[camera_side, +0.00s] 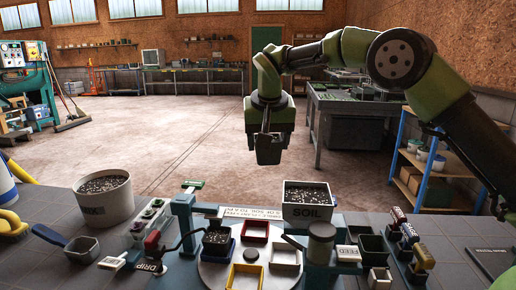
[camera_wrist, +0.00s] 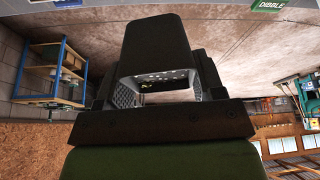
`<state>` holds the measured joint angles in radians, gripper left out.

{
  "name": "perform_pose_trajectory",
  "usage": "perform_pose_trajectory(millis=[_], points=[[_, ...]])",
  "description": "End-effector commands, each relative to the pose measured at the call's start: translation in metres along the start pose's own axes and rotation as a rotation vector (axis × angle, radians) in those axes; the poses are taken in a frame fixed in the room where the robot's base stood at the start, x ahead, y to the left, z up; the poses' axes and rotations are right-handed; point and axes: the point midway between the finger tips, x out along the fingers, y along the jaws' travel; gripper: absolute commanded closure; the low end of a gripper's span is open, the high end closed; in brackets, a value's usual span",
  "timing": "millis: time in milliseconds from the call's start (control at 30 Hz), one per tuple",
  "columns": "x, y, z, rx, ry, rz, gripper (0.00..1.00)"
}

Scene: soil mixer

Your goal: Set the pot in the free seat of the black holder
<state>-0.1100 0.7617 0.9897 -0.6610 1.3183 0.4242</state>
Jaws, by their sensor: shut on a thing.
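My gripper (camera_side: 269,137) hangs high above the bench in the side view. It is shut on a dark, tapered pot (camera_side: 268,153), held roughly upright and clear of everything. In the wrist view the dark pot (camera_wrist: 160,42) shows beyond the pads of my gripper (camera_wrist: 160,92); its inside is mostly hidden.
A white soil bin (camera_side: 307,204) stands behind the turntable, and a round bucket (camera_side: 104,199) at the left. A grey cylinder (camera_side: 321,242) rises at the turntable's right. Levers (camera_side: 408,235) crowd the bench's right. The air around my gripper is free.

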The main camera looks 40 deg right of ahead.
Motion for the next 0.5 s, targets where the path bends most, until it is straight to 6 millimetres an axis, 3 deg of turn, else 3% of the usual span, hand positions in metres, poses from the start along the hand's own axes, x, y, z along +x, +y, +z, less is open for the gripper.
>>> perform_pose_trajectory(millis=[200,500], points=[[-0.031,0.03,0.027,-0.12,0.001,-0.052,0.6],[-0.051,0.063,0.068,-0.226,0.006,-0.107,0.6]])
